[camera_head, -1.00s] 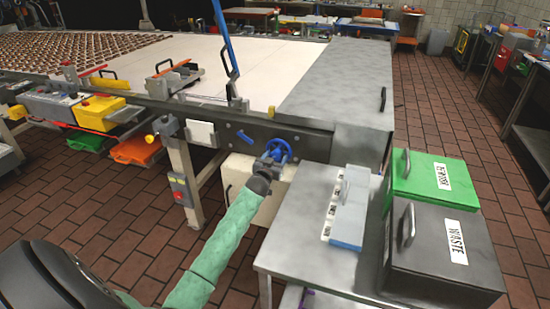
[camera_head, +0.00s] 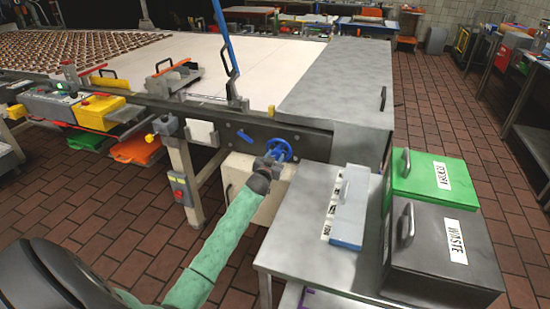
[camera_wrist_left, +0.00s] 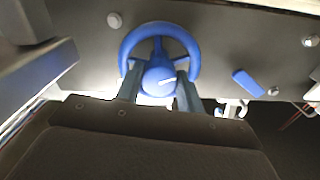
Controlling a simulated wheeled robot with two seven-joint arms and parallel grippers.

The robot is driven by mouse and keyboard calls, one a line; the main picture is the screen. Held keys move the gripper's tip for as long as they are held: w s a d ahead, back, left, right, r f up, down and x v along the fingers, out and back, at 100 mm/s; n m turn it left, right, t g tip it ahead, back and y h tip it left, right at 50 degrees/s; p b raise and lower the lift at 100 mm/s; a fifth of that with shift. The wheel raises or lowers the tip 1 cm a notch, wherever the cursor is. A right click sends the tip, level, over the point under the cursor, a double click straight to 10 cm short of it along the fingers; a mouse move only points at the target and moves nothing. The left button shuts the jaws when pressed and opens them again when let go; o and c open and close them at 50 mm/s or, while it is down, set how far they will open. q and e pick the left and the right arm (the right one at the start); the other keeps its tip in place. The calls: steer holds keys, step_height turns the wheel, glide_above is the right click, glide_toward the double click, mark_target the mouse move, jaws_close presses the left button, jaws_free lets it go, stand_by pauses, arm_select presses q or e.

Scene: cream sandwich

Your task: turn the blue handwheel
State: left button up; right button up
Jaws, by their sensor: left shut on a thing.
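The blue handwheel (camera_head: 279,150) is mounted on the grey side panel of the conveyor machine. In the left wrist view the blue handwheel (camera_wrist_left: 128,47) shows as a ring with spokes and a round blue hub bearing a white mark. My left gripper (camera_head: 266,162) reaches it from the front and partly covers it. In the left wrist view the two fingers of my left gripper (camera_wrist_left: 160,84) are shut on the handwheel, one on each side of the hub. My right gripper is not in view.
A small blue lever (camera_head: 244,137) sits on the panel left of the wheel. A metal table (camera_head: 290,235) stands close on the right, with a grey-blue box (camera_head: 350,215) on it. Green (camera_head: 430,175) and dark grey (camera_head: 440,250) bins stand further right. Open tiled floor lies left.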

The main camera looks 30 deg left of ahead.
arm_select(q)
steer(key=m, duration=0.6)
steer(key=shift+p, duration=0.3)
steer(key=m, duration=0.6)
steer(key=shift+a+r, duration=0.1)
steer(key=m+p, duration=0.1)
steer(key=m, duration=0.4)
steer(key=shift+r, duration=0.1)
steer(key=m, duration=0.3)
steer(key=shift+m+p, duration=0.3)
steer(key=shift+p, duration=0.1)
steer(key=shift+m, duration=0.5)
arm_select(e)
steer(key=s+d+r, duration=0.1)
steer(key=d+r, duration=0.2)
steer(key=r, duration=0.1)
arm_select(q)
steer(key=m+p, duration=0.2)
steer(key=m, duration=0.4)
steer(key=shift+p, duration=0.3)
steer(key=shift+m, duration=0.6)
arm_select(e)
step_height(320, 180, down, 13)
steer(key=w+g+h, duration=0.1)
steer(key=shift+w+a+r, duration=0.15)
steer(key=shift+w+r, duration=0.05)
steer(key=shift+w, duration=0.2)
